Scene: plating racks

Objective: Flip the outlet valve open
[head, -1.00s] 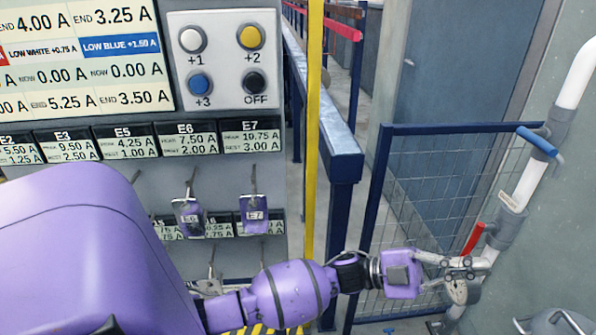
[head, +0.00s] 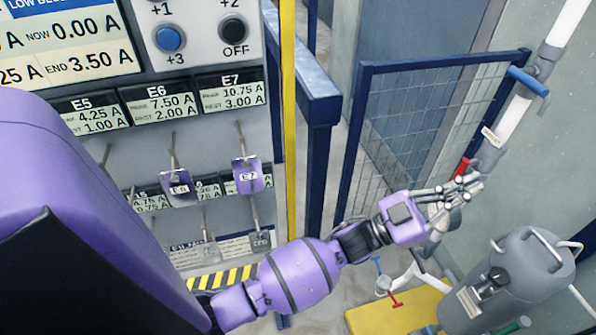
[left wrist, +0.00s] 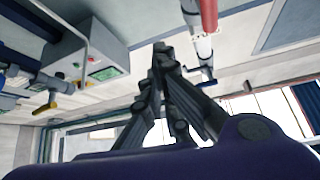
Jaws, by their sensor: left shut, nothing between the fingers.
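A white pipe (head: 517,118) with grey fittings runs down the right wall in the head view. A blue lever (head: 529,82) sits on its upper fitting and a red lever (head: 463,167) on its lower fitting. I cannot read which one is the outlet valve. My left gripper (head: 474,186) is shut and empty, just below the red lever and in front of the lower fitting, hiding part of it. Contact cannot be told. In the left wrist view the closed fingers (left wrist: 160,52) point toward the pipe, with the red lever (left wrist: 208,14) at the top. My right gripper is out of view.
A grey tank (head: 520,270) stands at the lower right, near a yellow base (head: 385,318) and small blue and red handles. A blue mesh gate (head: 420,115) is behind my arm. A control panel with tagged hooks (head: 248,176) fills the left.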

